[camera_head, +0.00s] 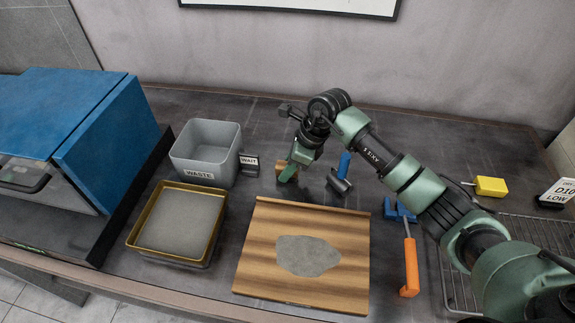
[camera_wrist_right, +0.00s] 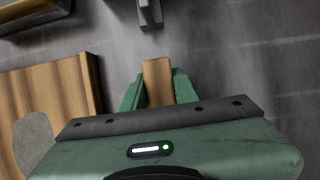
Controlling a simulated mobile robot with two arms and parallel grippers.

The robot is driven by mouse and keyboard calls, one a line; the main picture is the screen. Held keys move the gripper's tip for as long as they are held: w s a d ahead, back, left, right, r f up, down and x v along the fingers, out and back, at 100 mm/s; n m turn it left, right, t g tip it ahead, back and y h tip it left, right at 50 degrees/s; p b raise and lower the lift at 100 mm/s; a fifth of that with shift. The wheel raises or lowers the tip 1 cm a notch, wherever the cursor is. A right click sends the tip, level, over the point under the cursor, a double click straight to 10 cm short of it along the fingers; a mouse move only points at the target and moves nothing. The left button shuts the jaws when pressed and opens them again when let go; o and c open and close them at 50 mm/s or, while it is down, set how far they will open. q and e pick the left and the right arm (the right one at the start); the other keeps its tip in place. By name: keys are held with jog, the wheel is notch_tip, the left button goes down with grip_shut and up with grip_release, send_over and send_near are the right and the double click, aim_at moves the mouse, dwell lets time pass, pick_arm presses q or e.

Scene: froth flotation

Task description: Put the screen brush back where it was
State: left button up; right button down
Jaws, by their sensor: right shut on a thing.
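My right gripper (camera_head: 287,174) is shut on a small wooden piece (camera_head: 280,166), which I take to be the screen brush. In the right wrist view, the brush's plain wooden end (camera_wrist_right: 158,80) sticks out between the green fingers (camera_wrist_right: 156,98). Its bristles are not visible. The gripper is low over the bench behind the wooden board, to the right of the waste bin. I cannot tell whether the brush touches the bench. My left gripper is not in view.
The grey waste bin (camera_head: 205,150), WAIT sign (camera_head: 249,163) and gold-rimmed screen tray (camera_head: 178,193) stand left. The wooden board (camera_head: 257,265) bears a grey patch (camera_head: 307,255). A blue-handled tool (camera_head: 344,165), orange-handled tool (camera_head: 410,268), yellow block (camera_head: 490,186) and wire rack (camera_head: 535,238) lie right.

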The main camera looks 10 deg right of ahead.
jog(key=shift+f, duration=0.2)
jog(key=c, duration=1.1)
grip_release()
jog(key=shift+r, duration=0.1)
jog(key=shift+r, duration=0.25)
jog(key=shift+d+r, duration=0.2)
jog(key=shift+r, duration=0.05)
jog(key=b+v, duration=0.2)
jog(key=v, duration=0.9)
jog(key=shift+b, duration=0.4)
jog(key=shift+r, duration=0.1)
